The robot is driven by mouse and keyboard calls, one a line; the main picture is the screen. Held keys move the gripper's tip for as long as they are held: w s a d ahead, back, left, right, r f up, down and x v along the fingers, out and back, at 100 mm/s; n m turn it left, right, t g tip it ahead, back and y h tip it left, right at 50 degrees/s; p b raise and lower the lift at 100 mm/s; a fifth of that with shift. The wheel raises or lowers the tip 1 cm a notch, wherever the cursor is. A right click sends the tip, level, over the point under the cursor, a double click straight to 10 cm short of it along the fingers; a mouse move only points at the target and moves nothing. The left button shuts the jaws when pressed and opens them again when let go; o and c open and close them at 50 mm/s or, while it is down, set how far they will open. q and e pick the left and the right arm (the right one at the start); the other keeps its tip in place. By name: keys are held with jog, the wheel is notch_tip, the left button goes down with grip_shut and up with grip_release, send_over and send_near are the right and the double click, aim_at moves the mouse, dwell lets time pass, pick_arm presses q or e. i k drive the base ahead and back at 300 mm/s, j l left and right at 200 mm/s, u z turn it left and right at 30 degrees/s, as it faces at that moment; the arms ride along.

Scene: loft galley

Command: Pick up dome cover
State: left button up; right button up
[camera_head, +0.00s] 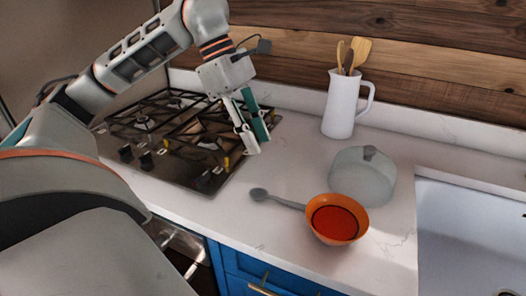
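The dome cover (360,182) is a pale grey, translucent dome with a dark knob on top. It stands upright on the white counter, right of centre in the head view. My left gripper (259,146) points down over the counter at the right edge of the cooktop. It is left of the dome cover and well apart from it. Its two fingers, one pale and one teal, stand a little apart with nothing seen between them. My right gripper is not in view.
A white utensil pitcher (340,106) stands behind. The gas cooktop (184,170) is left, the sink (470,235) right.

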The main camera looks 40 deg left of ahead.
aim_at(366, 175)
jog(key=k, duration=1)
